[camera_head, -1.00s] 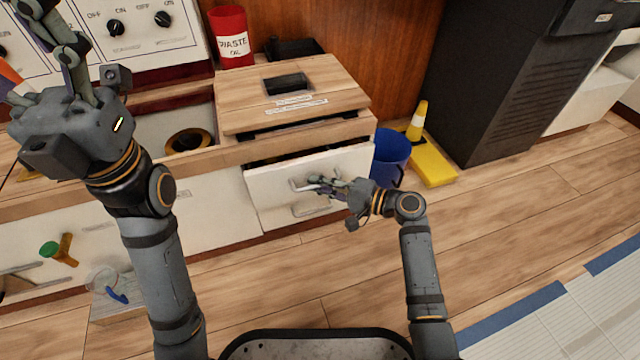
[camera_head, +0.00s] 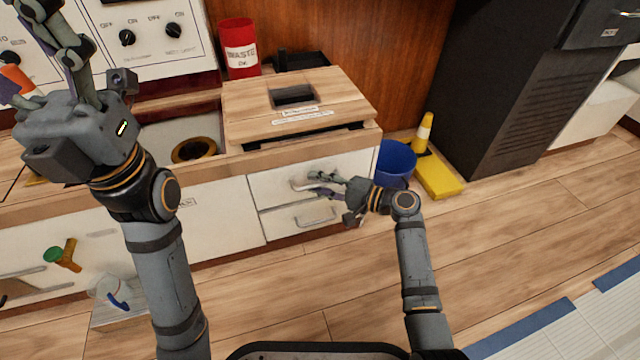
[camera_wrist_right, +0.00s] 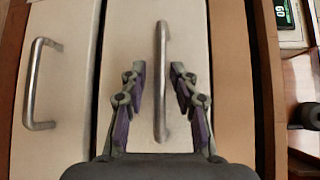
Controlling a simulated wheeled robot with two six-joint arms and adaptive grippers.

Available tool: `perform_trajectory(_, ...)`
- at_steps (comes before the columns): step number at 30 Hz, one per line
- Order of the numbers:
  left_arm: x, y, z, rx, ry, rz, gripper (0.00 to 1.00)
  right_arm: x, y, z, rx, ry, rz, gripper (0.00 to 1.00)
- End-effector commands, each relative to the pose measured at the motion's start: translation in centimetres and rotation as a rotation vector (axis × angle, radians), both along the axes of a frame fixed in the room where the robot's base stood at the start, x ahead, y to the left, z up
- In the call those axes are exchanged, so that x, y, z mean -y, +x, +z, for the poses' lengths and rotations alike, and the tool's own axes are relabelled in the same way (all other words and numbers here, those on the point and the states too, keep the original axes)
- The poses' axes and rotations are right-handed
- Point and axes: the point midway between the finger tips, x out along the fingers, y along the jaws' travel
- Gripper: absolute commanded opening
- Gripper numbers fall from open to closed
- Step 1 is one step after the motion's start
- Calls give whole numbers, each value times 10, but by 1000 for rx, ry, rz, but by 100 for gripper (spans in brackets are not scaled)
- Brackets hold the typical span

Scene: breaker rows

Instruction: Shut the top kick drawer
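The top kick drawer (camera_head: 275,187) is a white front with a metal bar handle (camera_head: 303,185), under the wooden counter. Its front looks flush with the lower drawer front (camera_head: 283,220), with no open gap seen above it. My right gripper (camera_head: 324,185) is at this handle. In the right wrist view my right gripper (camera_wrist_right: 156,76) has its two fingers apart, one on each side of the handle (camera_wrist_right: 161,85); contact is not clear. My left gripper (camera_head: 62,45) is raised at the upper left, over the counter, its fingertips partly out of view.
A blue bin (camera_head: 396,162) and a yellow wedge with a cone (camera_head: 440,180) stand right of the drawers. A red waste oil can (camera_head: 239,50) is on the counter. A black cabinet (camera_head: 490,90) stands at the back right. The wooden floor (camera_head: 480,235) in front is clear.

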Motion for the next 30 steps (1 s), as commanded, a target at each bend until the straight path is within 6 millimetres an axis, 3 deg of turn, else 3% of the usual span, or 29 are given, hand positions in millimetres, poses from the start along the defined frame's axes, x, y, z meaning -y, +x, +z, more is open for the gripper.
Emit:
perform_trajectory(11,2,3,-2,-13,10,0,68,7,-4,1,1,0,0,34)
perform_trajectory(24,1,1,-1,-7,8,1,68,92,-46,14,0,-4,1,34)
perform_trajectory(30,1,1,-1,-6,7,1,68,106,-53,17,1,0,1,34)
